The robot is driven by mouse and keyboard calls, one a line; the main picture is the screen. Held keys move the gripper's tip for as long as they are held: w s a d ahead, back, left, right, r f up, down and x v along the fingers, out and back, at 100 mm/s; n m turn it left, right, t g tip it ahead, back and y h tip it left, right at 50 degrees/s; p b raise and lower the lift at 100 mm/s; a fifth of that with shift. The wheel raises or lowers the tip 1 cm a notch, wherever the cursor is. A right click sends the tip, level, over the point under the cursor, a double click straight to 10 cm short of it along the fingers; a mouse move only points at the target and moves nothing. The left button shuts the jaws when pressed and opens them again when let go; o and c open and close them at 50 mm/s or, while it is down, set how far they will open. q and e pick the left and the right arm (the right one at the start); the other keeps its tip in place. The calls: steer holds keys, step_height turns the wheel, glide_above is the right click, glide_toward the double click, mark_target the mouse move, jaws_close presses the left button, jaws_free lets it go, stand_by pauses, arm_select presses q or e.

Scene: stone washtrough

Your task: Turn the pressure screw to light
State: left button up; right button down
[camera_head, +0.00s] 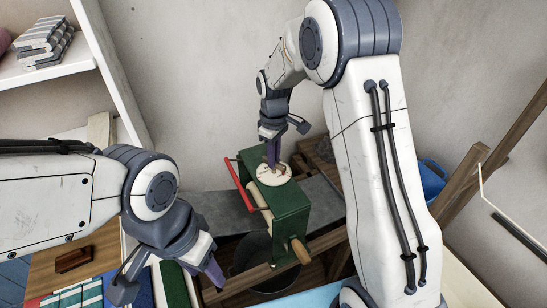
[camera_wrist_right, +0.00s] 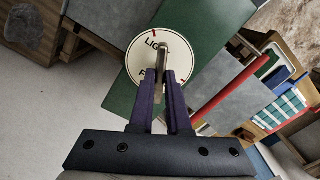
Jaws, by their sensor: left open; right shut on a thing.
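The pressure screw's metal bar (camera_wrist_right: 162,50) stands over a round cream dial (camera_wrist_right: 145,47) with red marks. The dial reads "LIG…" on one side and a word starting with "F" on the other; the rest is covered. The dial (camera_head: 283,178) sits on top of a green wringer box (camera_head: 292,205). My right gripper (camera_head: 272,163) comes down from above and is shut on the screw's bar; its purple fingers show on both sides of it in the wrist view (camera_wrist_right: 162,80). My left gripper (camera_head: 212,276) is open and empty, at lower left, apart from the wringer.
The wringer has a red lever (camera_head: 241,188), a pale roller (camera_head: 257,195) and a wooden crank handle (camera_head: 300,251). It stands by a grey stone ledge (camera_head: 223,210). A blue bucket (camera_head: 431,180) is at right; shelves with folded cloths (camera_head: 43,42) are at upper left.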

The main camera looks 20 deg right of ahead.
steer(key=shift+r+n, duration=0.1)
steer(key=shift+n, duration=1.2)
steer(key=c, duration=0.9)
jaws_free()
step_height(320, 180, up, 10)
steer(key=b, duration=0.2)
steer(key=shift+r+b, duration=0.2)
steer(key=shift+b, duration=0.1)
